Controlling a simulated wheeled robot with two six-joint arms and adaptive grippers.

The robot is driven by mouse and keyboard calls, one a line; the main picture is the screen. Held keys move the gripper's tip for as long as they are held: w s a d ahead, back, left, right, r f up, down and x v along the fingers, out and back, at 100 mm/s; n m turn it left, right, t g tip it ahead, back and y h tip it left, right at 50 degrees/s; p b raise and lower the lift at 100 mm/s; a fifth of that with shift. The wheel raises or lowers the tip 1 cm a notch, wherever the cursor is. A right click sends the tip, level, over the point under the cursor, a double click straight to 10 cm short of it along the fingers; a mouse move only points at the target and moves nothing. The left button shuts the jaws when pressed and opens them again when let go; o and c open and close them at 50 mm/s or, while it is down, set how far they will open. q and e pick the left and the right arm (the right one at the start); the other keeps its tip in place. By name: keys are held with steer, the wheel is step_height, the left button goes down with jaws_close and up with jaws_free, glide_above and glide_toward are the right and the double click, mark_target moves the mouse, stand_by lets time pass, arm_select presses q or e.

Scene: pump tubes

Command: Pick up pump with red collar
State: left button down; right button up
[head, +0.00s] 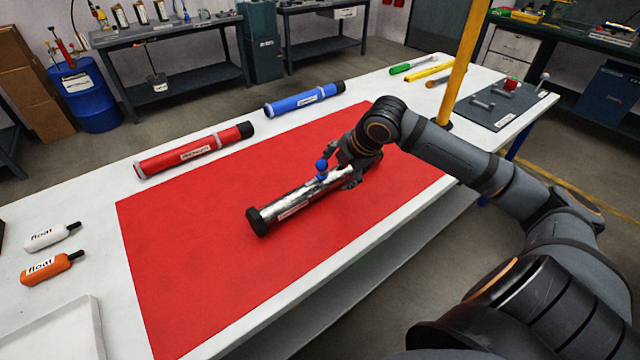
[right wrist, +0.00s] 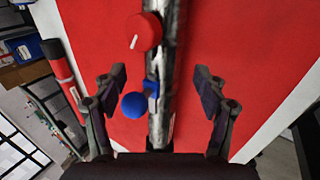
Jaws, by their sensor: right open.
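A long silver pump tube (head: 290,204) with a black end cap lies on the red mat (head: 200,260). In the right wrist view the silver tube (right wrist: 167,60) runs up the middle, with a round red part (right wrist: 145,32) bearing a white mark. A blue ball (head: 321,164) on a blue fitting sits at its side, also in the wrist view (right wrist: 133,105). My right gripper (head: 345,172) is at the tube's far half. Its fingers (right wrist: 160,78) are spread, one on each side of the tube. My left gripper is out of view.
A red tube (head: 195,152) and a blue tube (head: 305,99) lie along the table's back edge. White and orange floats (head: 47,267) lie at the left. A yellow post (head: 466,60) stands behind my right arm. The mat's left part is clear.

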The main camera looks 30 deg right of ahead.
mark_target(334, 175)
steer(key=shift+x, duration=1.95)
steer(key=shift+s+f, duration=0.1)
steer(key=shift+s, duration=0.05)
jaws_close()
